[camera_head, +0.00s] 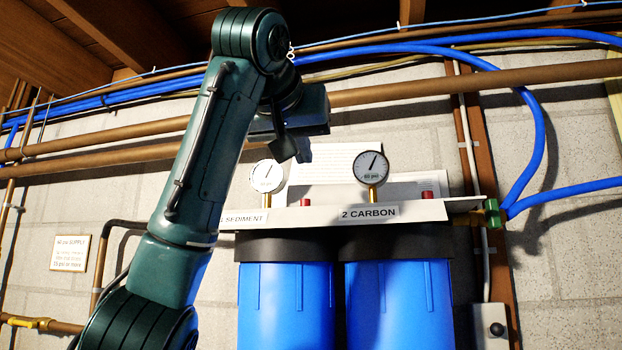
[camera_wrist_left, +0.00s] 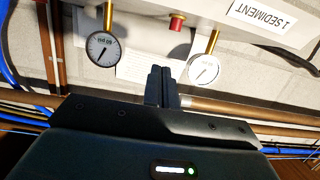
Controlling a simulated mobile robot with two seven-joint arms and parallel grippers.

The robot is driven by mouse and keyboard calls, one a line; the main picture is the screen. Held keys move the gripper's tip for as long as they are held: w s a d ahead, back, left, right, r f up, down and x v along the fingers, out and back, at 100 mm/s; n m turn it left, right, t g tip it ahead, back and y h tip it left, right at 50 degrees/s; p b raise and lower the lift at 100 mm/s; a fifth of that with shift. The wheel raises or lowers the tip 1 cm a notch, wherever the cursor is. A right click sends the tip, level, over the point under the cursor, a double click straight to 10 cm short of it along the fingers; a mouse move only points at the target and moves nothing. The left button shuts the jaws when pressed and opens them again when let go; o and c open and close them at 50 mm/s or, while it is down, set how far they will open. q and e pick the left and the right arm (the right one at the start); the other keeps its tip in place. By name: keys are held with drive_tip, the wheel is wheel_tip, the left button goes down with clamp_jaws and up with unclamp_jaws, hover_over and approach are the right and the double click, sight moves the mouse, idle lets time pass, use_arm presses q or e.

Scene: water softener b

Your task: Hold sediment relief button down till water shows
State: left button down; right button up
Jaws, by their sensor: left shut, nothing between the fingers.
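Two blue filter housings hang under a white bracket (camera_head: 400,210). The sediment relief button (camera_head: 305,202) is a small red cap on the bracket, between the sediment gauge (camera_head: 267,176) and the carbon gauge (camera_head: 370,166). In the left wrist view, which is upside down, the red button (camera_wrist_left: 177,22) shows beyond the fingertips. My left gripper (camera_head: 303,157) points down above the button with a clear gap, not touching it. Its fingers (camera_wrist_left: 162,86) are shut together and empty. The sediment label (camera_head: 240,218) is partly hidden by my left arm. My right gripper is out of view.
A second red button (camera_head: 427,195) sits on the bracket beside the carbon label (camera_head: 370,212). Copper pipes (camera_head: 430,86) and blue tubes (camera_head: 440,48) run along the wall behind and above my gripper. The gauges stand close on either side of the sediment button.

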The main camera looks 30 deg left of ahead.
use_arm(q)
drive_tip(key=v, duration=0.2)
drive_tip(key=b+v, duration=0.1)
drive_tip(key=a+v, duration=0.1)
drive_tip(key=v, duration=0.1)
drive_tip(key=shift+s+d+r+b, duration=0.1)
drive_tip(key=shift+s+r+b, duration=0.15)
drive_tip(key=shift+s, duration=0.2)
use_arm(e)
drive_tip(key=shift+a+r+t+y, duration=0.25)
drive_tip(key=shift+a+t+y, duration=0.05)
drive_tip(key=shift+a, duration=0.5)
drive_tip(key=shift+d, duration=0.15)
use_arm(q)
drive_tip(key=shift+d+f, duration=0.1)
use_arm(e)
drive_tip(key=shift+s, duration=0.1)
